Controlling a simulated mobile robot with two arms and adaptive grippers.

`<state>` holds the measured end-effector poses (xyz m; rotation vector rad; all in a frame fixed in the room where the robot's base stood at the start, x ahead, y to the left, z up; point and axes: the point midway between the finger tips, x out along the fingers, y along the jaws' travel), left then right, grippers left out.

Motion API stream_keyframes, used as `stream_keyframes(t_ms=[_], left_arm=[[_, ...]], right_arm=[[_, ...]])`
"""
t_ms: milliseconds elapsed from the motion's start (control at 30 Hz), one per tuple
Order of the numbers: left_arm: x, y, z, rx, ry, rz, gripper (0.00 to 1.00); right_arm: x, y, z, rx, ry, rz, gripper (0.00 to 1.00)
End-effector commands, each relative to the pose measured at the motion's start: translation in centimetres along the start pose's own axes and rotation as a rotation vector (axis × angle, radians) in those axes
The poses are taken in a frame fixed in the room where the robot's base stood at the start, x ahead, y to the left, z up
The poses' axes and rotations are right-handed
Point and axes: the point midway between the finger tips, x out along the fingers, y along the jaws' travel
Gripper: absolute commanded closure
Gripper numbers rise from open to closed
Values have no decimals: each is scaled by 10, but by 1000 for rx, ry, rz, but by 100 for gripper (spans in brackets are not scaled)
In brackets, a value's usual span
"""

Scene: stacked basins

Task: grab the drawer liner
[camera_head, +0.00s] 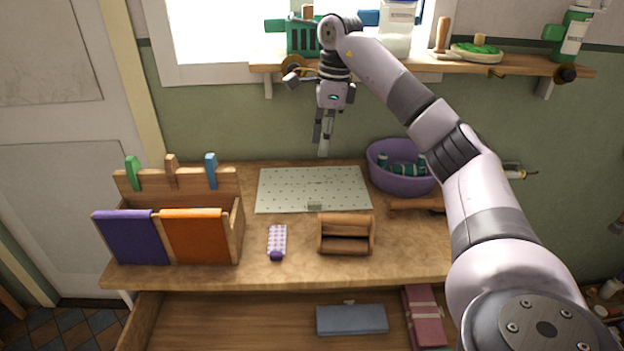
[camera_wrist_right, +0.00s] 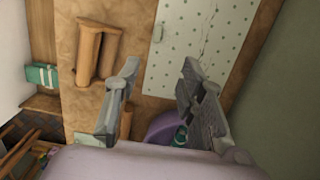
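The drawer liner appears to be the pale sheet with dark dots (camera_head: 314,188) lying flat on the wooden counter. A small grey-green piece shows at its front edge. The sheet also shows in the right wrist view (camera_wrist_right: 215,40), beyond my fingers. My right gripper (camera_head: 321,148) hangs with its fingers pointing down, above the back of the counter near the sheet. In the right wrist view its fingers (camera_wrist_right: 161,65) are spread apart with nothing between them. It looks apart from the sheet. My left gripper is not in view.
A purple basin (camera_head: 398,182) stands right of the sheet. A wooden holder (camera_head: 346,234) and a purple brush-like block (camera_head: 277,241) lie in front. A rack with cloths (camera_head: 197,238) stands left. The open drawer (camera_head: 230,325) is below; a loaded shelf (camera_head: 515,66) is above.

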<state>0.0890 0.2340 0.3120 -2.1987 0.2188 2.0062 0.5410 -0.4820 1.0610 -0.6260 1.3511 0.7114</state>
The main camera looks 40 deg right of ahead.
Motion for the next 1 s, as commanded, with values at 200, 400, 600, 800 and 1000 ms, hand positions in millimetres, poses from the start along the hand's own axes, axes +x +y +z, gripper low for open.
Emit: stream_keyframes(t_ms=[200,400,600,800,1000], left_arm=[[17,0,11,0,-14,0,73],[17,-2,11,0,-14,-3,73],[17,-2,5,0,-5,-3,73],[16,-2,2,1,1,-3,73],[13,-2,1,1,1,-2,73]], right_arm=[[47,1,-1,-1,4,6,63],[87,1,-1,0,4,5,63],[113,1,0,0,2,2,63],[127,1,-1,0,3,3,63],[158,1,-2,0,2,4,63]])
